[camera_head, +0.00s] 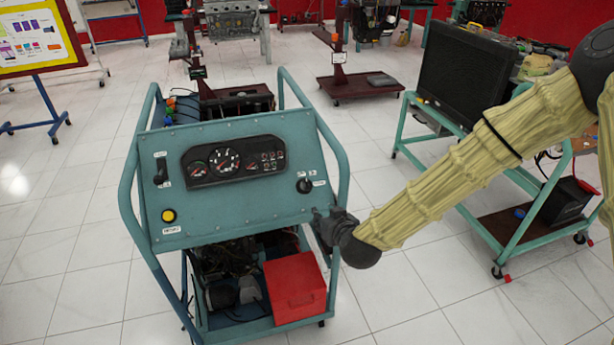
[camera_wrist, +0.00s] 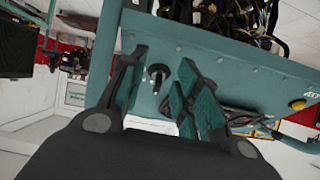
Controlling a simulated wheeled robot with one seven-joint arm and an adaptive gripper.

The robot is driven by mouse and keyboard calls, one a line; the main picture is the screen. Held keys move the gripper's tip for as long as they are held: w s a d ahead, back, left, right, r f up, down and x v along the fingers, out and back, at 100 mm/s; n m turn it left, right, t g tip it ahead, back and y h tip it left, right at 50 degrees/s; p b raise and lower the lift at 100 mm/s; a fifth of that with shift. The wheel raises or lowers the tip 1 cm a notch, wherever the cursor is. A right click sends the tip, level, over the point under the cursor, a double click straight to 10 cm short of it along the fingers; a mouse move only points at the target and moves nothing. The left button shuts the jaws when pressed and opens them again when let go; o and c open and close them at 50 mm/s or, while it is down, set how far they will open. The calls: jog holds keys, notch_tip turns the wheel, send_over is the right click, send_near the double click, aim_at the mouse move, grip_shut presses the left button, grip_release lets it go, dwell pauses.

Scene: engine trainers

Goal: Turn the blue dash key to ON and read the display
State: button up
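The blue-green dash panel (camera_head: 240,215) is the top of a wheeled engine trainer in the head view. Its key switch (camera_head: 304,186) looks black and sits near the panel's right edge, with small white labels by it. A black gauge cluster (camera_head: 232,160) with round dials is left of the key; its readings are too small to tell. My gripper (camera_head: 324,218) is at the panel's lower right, just below the key. In the wrist view my gripper (camera_wrist: 163,60) is open, and the key (camera_wrist: 158,76) shows between its spread fingers, not gripped. The key's exact position is unclear.
A yellow button (camera_head: 168,215) and a black lever (camera_head: 160,170) are on the panel's left side. Teal tube rails frame the panel closely. A red box (camera_head: 295,288) sits below. Another teal stand with a black radiator (camera_head: 463,75) is at right. Tiled floor in front is clear.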

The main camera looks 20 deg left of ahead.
jog(key=t, duration=0.1)
send_near(307, 182)
jog(key=shift+n+y, duration=0.3)
jog(key=shift+p+x, duration=1.5)
jog(key=shift+x, duration=3.7)
jog(key=shift+d+f, duration=0.1)
jog(key=shift+d, duration=0.1)
jog(key=shift+c, duration=0.2)
jog(key=c, duration=0.7)
